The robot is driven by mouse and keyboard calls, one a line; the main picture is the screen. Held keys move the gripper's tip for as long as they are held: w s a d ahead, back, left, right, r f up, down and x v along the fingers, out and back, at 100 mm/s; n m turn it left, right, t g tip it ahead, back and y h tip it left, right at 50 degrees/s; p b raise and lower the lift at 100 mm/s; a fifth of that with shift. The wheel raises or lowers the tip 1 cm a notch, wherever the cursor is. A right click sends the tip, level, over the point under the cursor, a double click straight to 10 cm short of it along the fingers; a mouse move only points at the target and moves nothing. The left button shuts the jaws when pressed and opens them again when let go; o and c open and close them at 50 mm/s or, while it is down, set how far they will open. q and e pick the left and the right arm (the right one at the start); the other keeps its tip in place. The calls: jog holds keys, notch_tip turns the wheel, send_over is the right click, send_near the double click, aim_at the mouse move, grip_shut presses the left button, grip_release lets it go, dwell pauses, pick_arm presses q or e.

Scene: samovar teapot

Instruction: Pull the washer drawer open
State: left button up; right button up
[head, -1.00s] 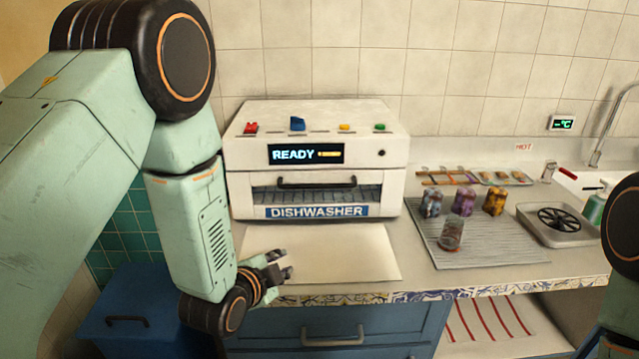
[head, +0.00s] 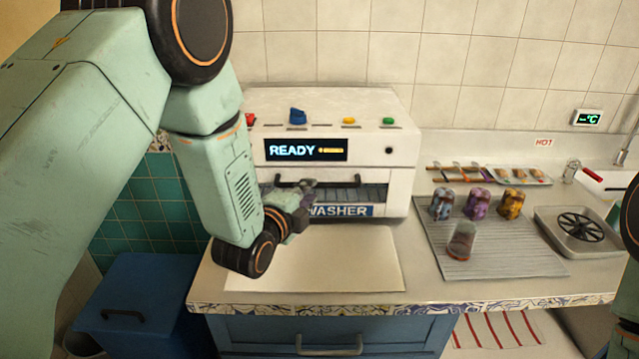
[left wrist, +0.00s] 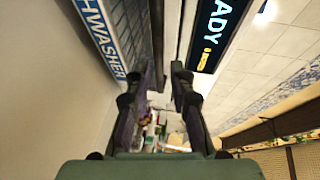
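The washer drawer (head: 368,211) is the lower front of the white dishwasher, with a blue label and a rack visible behind its opening. It appears closed. Its dark bar handle (head: 340,183) runs across the top of the opening. My left gripper (head: 309,190) is in front of the handle's left half and hides part of it and of the label. In the left wrist view the two fingers (left wrist: 166,76) are apart, with a gap between them. The drawer label (left wrist: 102,35) shows at upper left there. I cannot tell whether the fingers touch the handle. My right gripper is out of view.
A pale mat (head: 330,262) lies clear on the counter before the dishwasher. To the right, a grey drying mat (head: 500,262) holds several cups, beside a sink tray (head: 548,243). A blue bin (head: 140,290) stands low at left. My right arm shows at the right edge.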

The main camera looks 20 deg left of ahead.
aim_at(316, 187)
pick_arm(q)
jog(key=x, duration=0.6)
jog(key=shift+s+d+f, duration=0.1)
jog(key=shift+f, duration=0.05)
jog(key=shift+s+r, duration=0.35)
jog(key=shift+s, duration=0.1)
jog(key=shift+w+f, duration=0.35)
jog(key=shift+w, duration=0.1)
jog(key=c, duration=0.4)
jog(key=shift+s+r, duration=0.15)
jog(key=shift+s, duration=0.1)
grip_shut()
jog(key=shift+w, duration=0.1)
